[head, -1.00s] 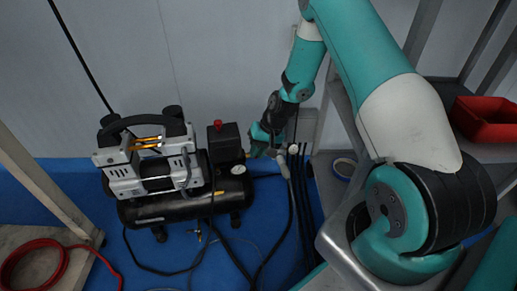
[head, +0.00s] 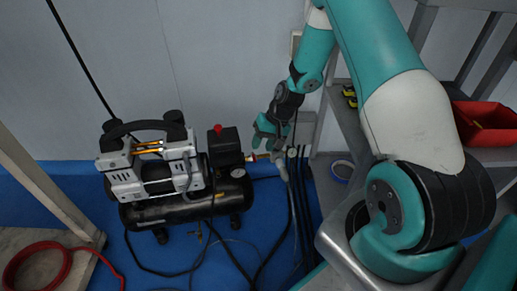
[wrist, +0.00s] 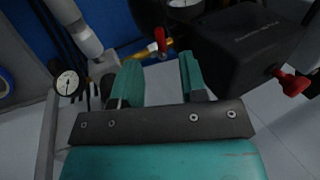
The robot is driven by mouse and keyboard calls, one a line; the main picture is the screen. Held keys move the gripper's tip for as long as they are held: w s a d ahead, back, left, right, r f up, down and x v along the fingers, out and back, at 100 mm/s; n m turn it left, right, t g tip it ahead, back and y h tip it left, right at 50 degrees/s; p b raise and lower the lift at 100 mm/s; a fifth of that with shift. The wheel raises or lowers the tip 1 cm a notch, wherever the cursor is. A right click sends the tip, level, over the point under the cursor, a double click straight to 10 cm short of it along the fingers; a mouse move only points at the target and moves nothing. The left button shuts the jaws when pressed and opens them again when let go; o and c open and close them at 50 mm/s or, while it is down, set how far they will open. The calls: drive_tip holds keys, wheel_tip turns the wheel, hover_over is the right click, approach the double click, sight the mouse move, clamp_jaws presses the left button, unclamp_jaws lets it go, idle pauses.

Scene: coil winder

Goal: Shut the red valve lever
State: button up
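The red valve lever (wrist: 160,41) shows in the wrist view beyond my fingertips, between them in the picture. It sits by a brass fitting (wrist: 104,68) on a line beside the compressor. In the head view a small red part, likely the same lever (head: 252,157), shows just right of the black compressor (head: 165,209), below my gripper. My gripper (head: 267,133) is open and empty; its two teal fingers (wrist: 160,76) stand apart in the wrist view. I see no contact with the lever. Its exact angle is hard to tell.
A black box with a red knob (wrist: 291,84) is close right of my fingers in the wrist view. A gauge (wrist: 67,83) and a grey pipe (wrist: 80,28) are at left. Dark hoses cross the blue floor (head: 190,255). A shelf with a red bin (head: 487,125) stands at right.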

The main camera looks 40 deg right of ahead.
drive_tip(key=p+v, duration=0.4)
drive_tip(key=v, duration=0.8)
drive_tip(key=shift+r, duration=0.2)
drive_tip(key=s+a+r+n, duration=0.3)
drive_tip(key=a+r, duration=0.4)
drive_tip(key=a, duration=0.1)
drive_tip(key=s+a+r+n, duration=0.2)
drive_tip(key=a+r, duration=0.5)
drive_tip(key=a, duration=0.1)
drive_tip(key=s+a+r+n+g, duration=0.1)
drive_tip(key=s+a+r+n, duration=0.3)
drive_tip(key=s, duration=0.5)
drive_tip(key=s+a+r+n+g, duration=0.1)
drive_tip(key=s+a+r+n, duration=0.25)
drive_tip(key=s+a, duration=0.4)
wheel_tip(320, 180, up, 36)
drive_tip(key=s+d+p, duration=0.1)
drive_tip(key=p, duration=3.4)
drive_tip(key=shift+s+m, duration=0.35)
drive_tip(key=shift+m, duration=0.1)
